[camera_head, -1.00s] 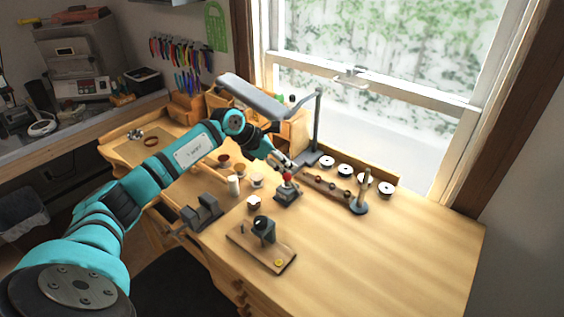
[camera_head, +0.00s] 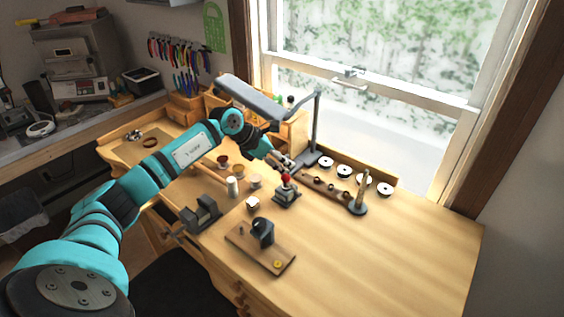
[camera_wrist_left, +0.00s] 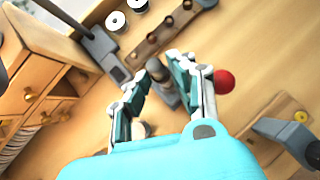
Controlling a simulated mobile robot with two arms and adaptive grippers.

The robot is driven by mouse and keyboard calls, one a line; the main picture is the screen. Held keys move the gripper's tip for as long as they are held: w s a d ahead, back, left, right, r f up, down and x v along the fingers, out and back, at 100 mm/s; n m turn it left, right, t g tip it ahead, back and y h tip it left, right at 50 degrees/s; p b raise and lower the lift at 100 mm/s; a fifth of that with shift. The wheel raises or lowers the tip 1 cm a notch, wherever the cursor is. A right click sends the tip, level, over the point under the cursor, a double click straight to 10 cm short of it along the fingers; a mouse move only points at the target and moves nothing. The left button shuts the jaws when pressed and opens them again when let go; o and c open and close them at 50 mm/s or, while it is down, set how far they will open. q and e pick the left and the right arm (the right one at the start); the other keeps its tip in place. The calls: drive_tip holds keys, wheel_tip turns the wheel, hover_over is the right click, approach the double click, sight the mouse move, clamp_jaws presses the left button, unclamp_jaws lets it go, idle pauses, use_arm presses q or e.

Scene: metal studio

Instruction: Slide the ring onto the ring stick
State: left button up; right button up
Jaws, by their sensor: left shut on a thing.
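The ring stick is an upright wooden rod (camera_head: 363,188) on a dark round base, right of centre. A low wooden bar (camera_head: 325,187) beside it carries several small dark rings. It also shows in the left wrist view (camera_wrist_left: 160,35). My left gripper (camera_head: 286,163) is at the left end of this bar, by the red-knobbed tool. I cannot see a ring clearly in the grip. My right gripper is not in view.
The red knob (camera_head: 287,176) stands close to my left fingers and shows beside them in the left wrist view (camera_wrist_left: 224,81). A lamp post (camera_head: 315,125) and white spools (camera_head: 344,170) stand behind. A wooden block with a clamp (camera_head: 263,250) lies in front. The table's right side is clear.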

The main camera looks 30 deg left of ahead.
use_arm(q)
drive_tip(key=shift+r, duration=0.9)
wheel_tip(320, 180, up, 2)
drive_tip(key=shift+r+p, duration=0.1)
drive_tip(key=shift+p, duration=0.7)
drive_tip(key=shift+r, duration=0.1)
drive_tip(key=shift+r, duration=0.2)
drive_tip(key=shift+r+p, duration=0.65)
drive_tip(key=shift+r, duration=0.2)
